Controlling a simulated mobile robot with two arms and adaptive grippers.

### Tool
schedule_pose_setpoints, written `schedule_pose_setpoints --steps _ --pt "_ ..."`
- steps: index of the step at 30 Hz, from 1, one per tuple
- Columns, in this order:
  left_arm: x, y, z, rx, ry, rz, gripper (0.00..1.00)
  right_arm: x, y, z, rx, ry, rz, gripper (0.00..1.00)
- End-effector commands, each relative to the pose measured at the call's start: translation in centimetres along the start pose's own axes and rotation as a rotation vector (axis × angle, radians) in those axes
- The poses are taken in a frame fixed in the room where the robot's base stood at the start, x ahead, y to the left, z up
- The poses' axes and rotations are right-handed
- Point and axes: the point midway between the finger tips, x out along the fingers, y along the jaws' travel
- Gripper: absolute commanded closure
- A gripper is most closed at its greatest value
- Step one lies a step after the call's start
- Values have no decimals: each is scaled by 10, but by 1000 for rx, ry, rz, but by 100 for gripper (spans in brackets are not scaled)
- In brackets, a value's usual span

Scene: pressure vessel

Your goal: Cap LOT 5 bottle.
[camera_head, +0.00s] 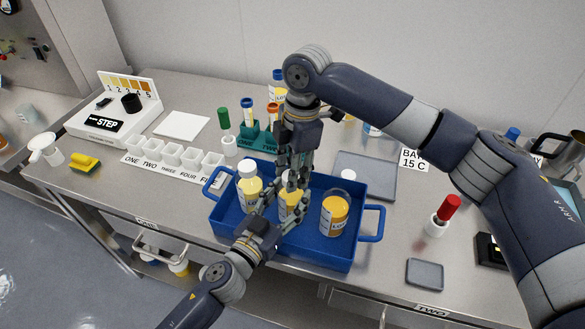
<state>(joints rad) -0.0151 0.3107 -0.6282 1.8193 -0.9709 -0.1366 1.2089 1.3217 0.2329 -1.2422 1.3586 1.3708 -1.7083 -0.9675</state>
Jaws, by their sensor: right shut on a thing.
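A blue tray (368,192) holds three bottles with yellow-orange contents. The left bottle (248,190) wears a white cap; the right bottle (334,214) has no white cap on its top. The middle bottle (291,203) is partly hidden by my grippers. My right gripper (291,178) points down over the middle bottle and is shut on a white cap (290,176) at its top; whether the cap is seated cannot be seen. My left gripper (283,212) reaches up from the front, its fingers around the middle bottle; its grip is unclear. Lot numbers are not readable.
A white round piece (348,175) shows behind the right bottle. A teal rack (262,140) with tubes stands behind the tray. White numbered cups (190,157) stand left. A red-topped white holder (440,220) and a grey pad (425,273) are right.

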Motion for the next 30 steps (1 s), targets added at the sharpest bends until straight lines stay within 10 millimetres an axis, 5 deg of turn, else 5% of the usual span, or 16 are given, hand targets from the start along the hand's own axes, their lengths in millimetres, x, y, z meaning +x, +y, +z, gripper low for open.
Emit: schedule_pose_setpoints --steps 5,30 --pt "0 0 0 0 -1 0 100 0 -1 -1 109 0 13 76" --pt "0 0 0 0 -1 0 100 1 -2 -4 1438 0 170 76"
